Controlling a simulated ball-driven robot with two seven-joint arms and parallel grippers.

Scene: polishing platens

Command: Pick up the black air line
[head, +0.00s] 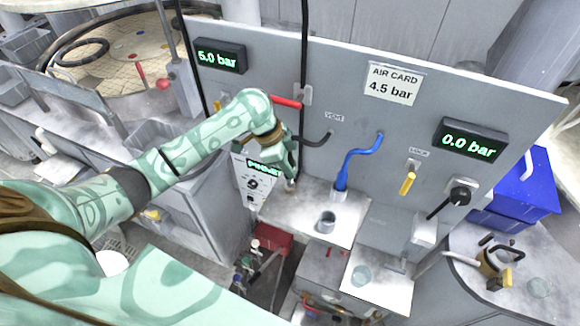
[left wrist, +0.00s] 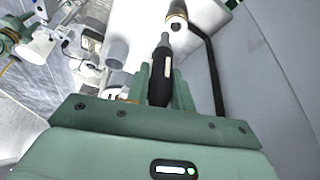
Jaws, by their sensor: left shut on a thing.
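The black air line (head: 318,141) comes out of the grey panel under the small "VENT" label and curves left behind my left gripper (head: 290,182). In the left wrist view, my left gripper (left wrist: 160,80) is shut on the line's black end piece (left wrist: 161,62), which has a grey tip pointing away from the palm. A black hose (left wrist: 213,75) shows to its right; where it meets the end piece is hidden. In the head view the held end is mostly hidden by the fingers. My right gripper is not in view.
A grey cup (head: 327,222) stands on the shelf. The panel carries an air card (head: 394,83), a yellow lock handle (head: 408,183) and a black lever (head: 447,202). A display reads 0.0 bar (head: 469,141).

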